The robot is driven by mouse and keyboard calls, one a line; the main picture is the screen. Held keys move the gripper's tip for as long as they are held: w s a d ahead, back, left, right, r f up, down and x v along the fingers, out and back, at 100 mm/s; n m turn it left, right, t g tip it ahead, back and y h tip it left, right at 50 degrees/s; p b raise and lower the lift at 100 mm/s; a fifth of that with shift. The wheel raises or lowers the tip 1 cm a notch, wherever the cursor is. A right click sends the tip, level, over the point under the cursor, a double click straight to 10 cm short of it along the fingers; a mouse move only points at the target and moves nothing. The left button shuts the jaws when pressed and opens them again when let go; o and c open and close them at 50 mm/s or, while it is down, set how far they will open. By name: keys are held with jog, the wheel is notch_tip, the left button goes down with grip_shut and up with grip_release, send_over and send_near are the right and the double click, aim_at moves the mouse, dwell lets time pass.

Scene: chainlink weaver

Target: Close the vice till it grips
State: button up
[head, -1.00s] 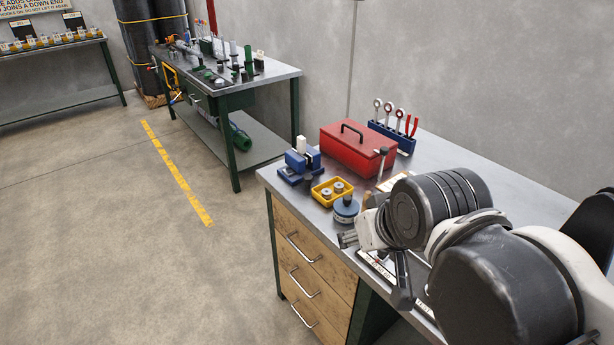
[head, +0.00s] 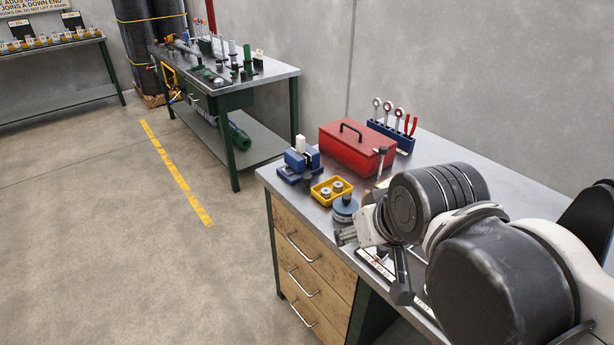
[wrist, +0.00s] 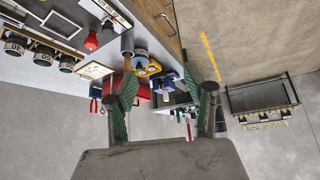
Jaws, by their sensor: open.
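The small blue vice (head: 297,172) stands on the near bench's far left corner. A pale block (head: 300,143) shows upright at its top. I cannot tell in the head view whether its jaws touch the block. The vice also shows in the wrist view (wrist: 164,84), upside down and beyond my fingers. My gripper (wrist: 168,88) is open and empty, its two fingers wide apart. In the head view my gripper (head: 373,262) is over the bench's front part, to the right of the vice and apart from it.
Between gripper and vice are a yellow tray (head: 321,198) with two round parts and a blue-topped round item (head: 346,206). A red toolbox (head: 352,152) stands behind them, beside a blue rack (head: 392,137) of tools. The floor left of the bench is clear.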

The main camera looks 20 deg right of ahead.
jog(key=w+r+n+g, duration=0.15)
jog(key=w+r, duration=0.35)
jog(key=w, duration=0.5)
jog(key=n+g+b, duration=0.1)
jog(key=n+g, duration=0.4)
jog(key=n, duration=0.3)
send_over(307, 176)
notch_tip(307, 176, down, 12)
notch_tip(307, 176, down, 13)
jog(key=shift+d+f, duration=0.1)
jog(key=shift+f, duration=0.1)
jog(key=shift+c, duration=0.5)
jog(key=c, duration=1)
jog(key=shift+m+b, duration=0.25)
jog(key=shift+b, duration=0.05)
